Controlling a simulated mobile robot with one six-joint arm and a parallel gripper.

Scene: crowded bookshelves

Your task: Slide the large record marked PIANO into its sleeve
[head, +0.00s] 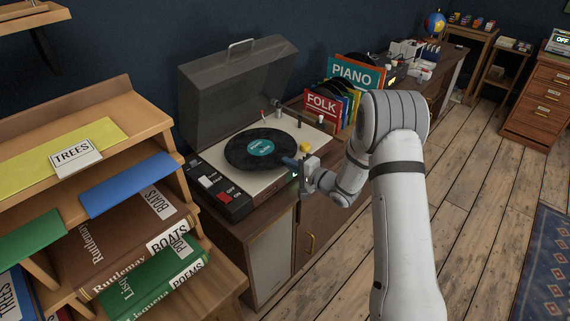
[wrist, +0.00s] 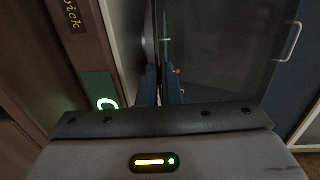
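The large black record (head: 240,147) with a teal label lies level at the turntable platter; its label text is too small to read. My gripper (head: 293,163) is at its near right edge, with the fingers pointing left. In the wrist view my gripper's two dark fingers (wrist: 162,88) are close together on either side of the record's thin edge (wrist: 163,45), which shows as a narrow upright line. I cannot tell whether the record is raised off the platter. The teal PIANO sleeve (head: 354,74) stands upright behind the red FOLK sleeve, right of the turntable. My arm partly hides the sleeves' right side.
The turntable (head: 236,195) has its smoky lid (head: 238,88) raised behind the record. The tonearm (head: 283,113) is near the record's back right. The red FOLK sleeve (head: 322,105) and several coloured sleeves stand beside the turntable. A crowded bookshelf (head: 140,112) is at left.

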